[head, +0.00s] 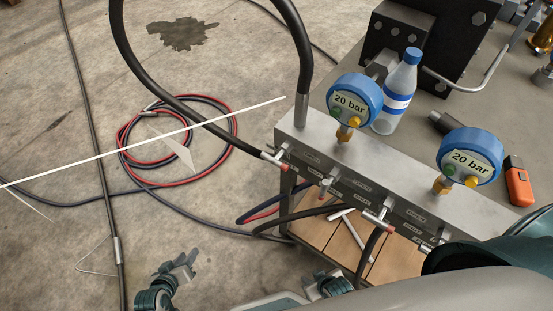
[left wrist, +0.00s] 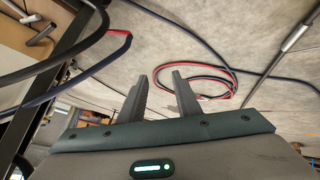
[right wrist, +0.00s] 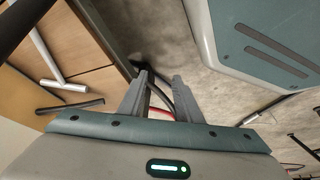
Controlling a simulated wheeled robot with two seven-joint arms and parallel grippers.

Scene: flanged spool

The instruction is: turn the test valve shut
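The grey metal valve block (head: 390,190) lies across the middle right of the head view. Several small T-handled valves with red-tipped handles line its front face, among them a left one (head: 275,158), a second (head: 326,184) and a third (head: 377,215). Their labels are too small to read, so I cannot tell which is the test valve. My left gripper (head: 184,264) is low over the floor, away from the block; its fingers (left wrist: 158,82) are apart and empty. My right gripper (head: 328,286) is below the block's front, touching no valve; its fingers (right wrist: 161,76) are apart and empty.
Two blue gauges reading 20 bar, left (head: 354,101) and right (head: 469,157), stand on the block. Black hoses (head: 300,60) hang around the front. Coiled red and blue hose (head: 222,160) lies on the floor.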

